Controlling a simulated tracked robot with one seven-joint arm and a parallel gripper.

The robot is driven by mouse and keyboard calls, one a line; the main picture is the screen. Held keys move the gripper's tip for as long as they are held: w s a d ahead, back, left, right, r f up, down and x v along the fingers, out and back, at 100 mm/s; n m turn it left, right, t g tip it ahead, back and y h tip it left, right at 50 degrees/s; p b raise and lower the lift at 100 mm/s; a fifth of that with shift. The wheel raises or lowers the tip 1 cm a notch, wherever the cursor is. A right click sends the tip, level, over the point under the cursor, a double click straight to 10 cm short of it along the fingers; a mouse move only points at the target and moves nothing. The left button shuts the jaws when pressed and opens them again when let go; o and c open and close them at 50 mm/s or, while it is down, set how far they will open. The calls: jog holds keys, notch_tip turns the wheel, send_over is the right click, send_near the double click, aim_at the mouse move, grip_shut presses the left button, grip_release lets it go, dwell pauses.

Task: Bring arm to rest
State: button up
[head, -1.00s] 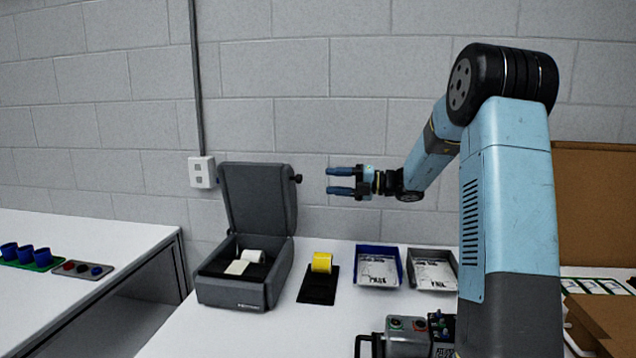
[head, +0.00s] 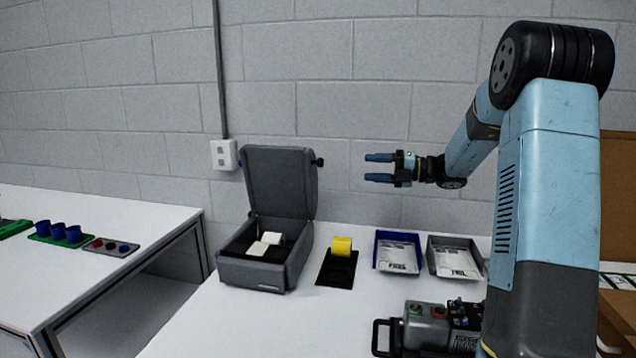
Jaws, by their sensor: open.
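My gripper (head: 380,168) is held in the air above the back of the white table, in front of the block wall. Its two blue fingers point left and are apart, with nothing between them. My arm runs from the gripper to the right, up to a black elbow joint, and down the right side of the picture. The gripper touches nothing.
The grey case (head: 256,272) stands open with white rolls (head: 270,240) inside. A yellow roll (head: 342,246) sits on a black pad. A blue tray (head: 377,262) and a grey tray (head: 436,270) hold packets. A control box (head: 427,331) is at front. A second table (head: 100,285) stands left.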

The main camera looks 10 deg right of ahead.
jog(key=s+a+n+g+h, duration=0.2)
jog(key=s+a+n+h, duration=0.25)
jog(key=s+n, duration=0.55)
jog(key=s+a+n+g+h, duration=0.2)
jog(key=s+a+n+h, duration=0.35)
jog(key=s, duration=0.55)
jog(key=s+d+n+t+h, duration=0.2)
jog(key=s+d+n+h, duration=0.1)
jog(key=s+n, duration=0.6)
jog(key=s+d+f+n+t+h, duration=0.1)
jog(key=s+d+n+h, duration=0.2)
jog(key=s+n, duration=0.7)
jog(key=shift+d+n+t+h, duration=0.4)
jog(key=shift+n, duration=0.75)
jog(key=shift+f, duration=0.1)
dwell(2.8)
